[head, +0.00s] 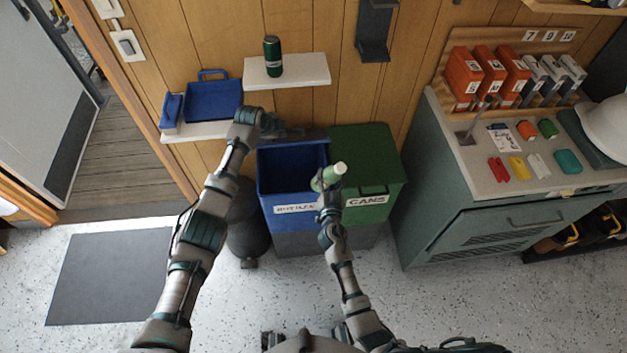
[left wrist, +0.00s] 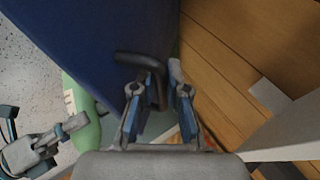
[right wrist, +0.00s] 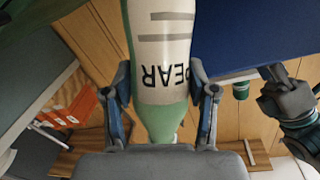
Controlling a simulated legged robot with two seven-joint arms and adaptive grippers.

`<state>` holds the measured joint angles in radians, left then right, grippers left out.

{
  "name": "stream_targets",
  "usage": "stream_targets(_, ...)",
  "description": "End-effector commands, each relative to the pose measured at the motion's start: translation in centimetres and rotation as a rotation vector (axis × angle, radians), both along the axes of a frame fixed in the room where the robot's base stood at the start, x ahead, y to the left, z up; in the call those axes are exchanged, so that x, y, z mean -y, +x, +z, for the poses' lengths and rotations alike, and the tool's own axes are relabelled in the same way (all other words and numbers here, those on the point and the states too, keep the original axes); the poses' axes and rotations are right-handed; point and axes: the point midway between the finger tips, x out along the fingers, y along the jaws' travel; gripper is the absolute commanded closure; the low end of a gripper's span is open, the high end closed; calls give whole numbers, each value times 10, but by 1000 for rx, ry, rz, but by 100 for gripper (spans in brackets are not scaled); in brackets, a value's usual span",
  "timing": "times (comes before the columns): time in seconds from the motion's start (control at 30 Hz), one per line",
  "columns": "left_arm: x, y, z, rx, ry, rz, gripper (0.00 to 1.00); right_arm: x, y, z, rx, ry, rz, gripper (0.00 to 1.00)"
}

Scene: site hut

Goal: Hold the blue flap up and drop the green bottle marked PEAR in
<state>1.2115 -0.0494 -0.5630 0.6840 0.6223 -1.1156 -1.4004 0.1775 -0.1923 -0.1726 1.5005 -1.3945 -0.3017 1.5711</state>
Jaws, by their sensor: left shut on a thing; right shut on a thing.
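The blue bin (head: 293,222), with a partly covered label on its front, stands open at the top. Its blue flap (left wrist: 90,40) is raised and fills much of the left wrist view. My left gripper (head: 278,130) is at the bin's back edge, shut on the flap's dark handle (left wrist: 140,62). The green bottle (head: 326,180) is in my right gripper (head: 327,198), near the front right corner of the blue opening. The bottle's pale label (right wrist: 165,50) reads PEAR in the right wrist view. The bottle looks tilted in the head view.
A green bin (head: 370,150) marked CANS adjoins on the right, lid closed. A dark green can-like container (head: 272,58) stands on a white shelf (head: 300,72) above. A grey-green cabinet (head: 450,210) stands right.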

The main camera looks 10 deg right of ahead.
Motion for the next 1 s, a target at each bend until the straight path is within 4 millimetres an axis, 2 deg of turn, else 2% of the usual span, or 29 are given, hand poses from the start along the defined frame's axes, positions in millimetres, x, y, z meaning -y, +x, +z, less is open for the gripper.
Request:
stream_targets(0.33,-1,0,-1,0,3,-1,100,-12,35,-3,0,-3,0,70)
stream_targets(0.7,-1,0,-1,0,3,-1,100,-12,34,-40,-1,-2,-1,70)
stream_targets(1.0,-1,0,-1,0,3,-1,100,-12,33,-51,1,0,0,70)
